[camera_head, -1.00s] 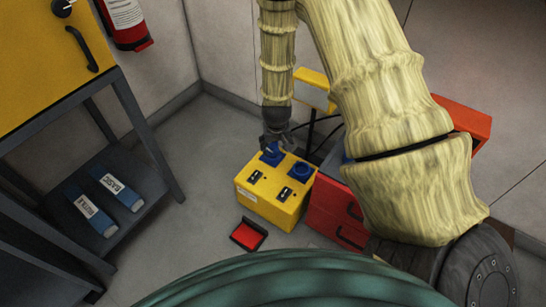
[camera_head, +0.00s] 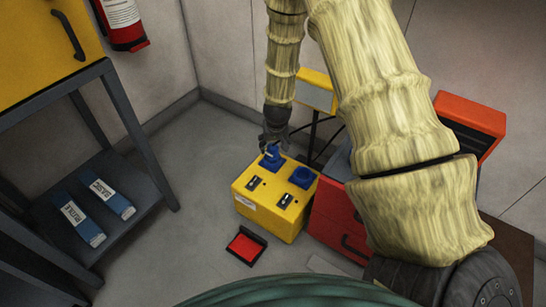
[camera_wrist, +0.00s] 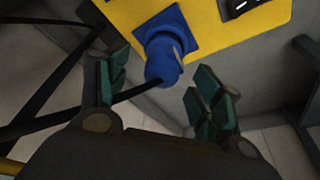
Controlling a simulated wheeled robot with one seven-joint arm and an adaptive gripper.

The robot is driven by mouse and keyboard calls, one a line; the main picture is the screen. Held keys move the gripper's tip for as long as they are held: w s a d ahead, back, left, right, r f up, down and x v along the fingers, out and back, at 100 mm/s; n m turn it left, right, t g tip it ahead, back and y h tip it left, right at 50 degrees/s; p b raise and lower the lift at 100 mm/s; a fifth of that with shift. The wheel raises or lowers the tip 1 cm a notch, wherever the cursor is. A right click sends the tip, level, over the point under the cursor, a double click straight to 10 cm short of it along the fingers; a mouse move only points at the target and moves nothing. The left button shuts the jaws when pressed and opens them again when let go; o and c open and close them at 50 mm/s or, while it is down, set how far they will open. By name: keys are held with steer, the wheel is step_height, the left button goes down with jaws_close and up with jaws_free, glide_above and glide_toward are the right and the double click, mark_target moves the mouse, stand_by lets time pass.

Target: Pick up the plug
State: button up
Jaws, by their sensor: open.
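The blue plug (camera_wrist: 163,65) sits in a blue square socket on the yellow box (camera_wrist: 215,22) in the wrist view, with a dark cable running from its end. In the head view the plug (camera_head: 270,152) stands at the back left of the yellow box (camera_head: 278,222). My gripper (camera_head: 272,138) is just above and behind the plug. In the wrist view my gripper (camera_wrist: 155,95) is open, one green-padded finger on each side of the plug's end. The fingers do not visibly touch it.
A second blue socket (camera_head: 303,176) is beside the plug on the box. A red cabinet (camera_head: 335,215) stands close to the right. A red-topped pedal (camera_head: 246,246) lies on the floor in front.

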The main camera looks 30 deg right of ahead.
mark_target(273, 154)
steer(key=shift+w+b+x, duration=0.15)
steer(key=shift+b+x, duration=0.75)
steer(key=shift+x, duration=0.45)
steer(key=shift+w+b+x, duration=0.1)
steer(key=shift+b+x, duration=0.75)
steer(key=shift+x, duration=0.45)
steer(key=shift+a+r, duration=0.1)
steer(key=shift+r, duration=0.05)
steer(key=c, duration=1.3)
